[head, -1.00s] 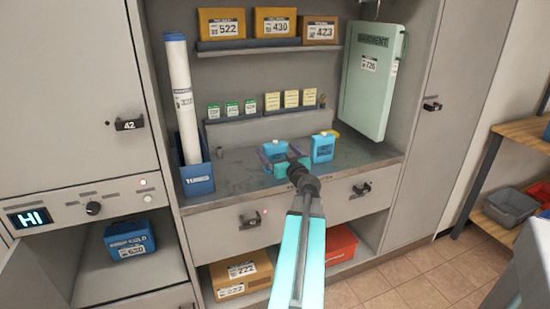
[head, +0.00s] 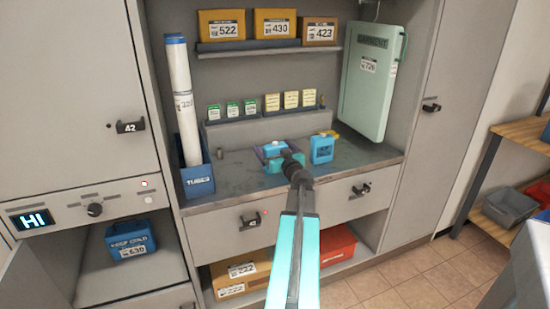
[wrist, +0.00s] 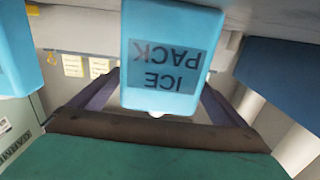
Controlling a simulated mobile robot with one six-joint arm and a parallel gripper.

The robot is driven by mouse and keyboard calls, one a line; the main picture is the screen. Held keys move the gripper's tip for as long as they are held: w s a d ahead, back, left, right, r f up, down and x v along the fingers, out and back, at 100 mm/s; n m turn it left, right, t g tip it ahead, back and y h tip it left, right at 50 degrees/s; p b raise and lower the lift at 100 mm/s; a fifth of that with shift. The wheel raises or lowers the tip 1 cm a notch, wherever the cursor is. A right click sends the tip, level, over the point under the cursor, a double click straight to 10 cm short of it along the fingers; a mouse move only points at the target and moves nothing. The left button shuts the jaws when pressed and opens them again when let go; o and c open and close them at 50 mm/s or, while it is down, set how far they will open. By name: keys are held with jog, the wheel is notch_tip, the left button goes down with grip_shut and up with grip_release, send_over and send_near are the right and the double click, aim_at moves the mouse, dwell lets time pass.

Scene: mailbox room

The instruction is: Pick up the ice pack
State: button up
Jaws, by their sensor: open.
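A light blue ice pack (head: 274,147) stands on the grey counter, partly hidden behind my gripper in the head view. In the wrist view the ice pack (wrist: 162,58) fills the middle, its "ICE PACK" label upside down. My gripper (head: 273,153) is open; its purple fingers (wrist: 160,98) lie on either side of the pack in the wrist view. Whether they touch it I cannot tell. A second light blue pack (head: 321,149) stands just to the right, and shows at the left edge of the wrist view (wrist: 14,52).
A blue tube bin (head: 198,181) stands left on the counter (head: 235,182). A low ledge with small yellow and green-white boxes (head: 291,100) runs behind. A pale green garment bag (head: 372,82) hangs at the right. A small yellow item lies behind the second pack.

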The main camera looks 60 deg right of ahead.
jog(key=shift+x, duration=1.05)
jog(key=c, duration=1.4)
jog(key=shift+r, duration=0.15)
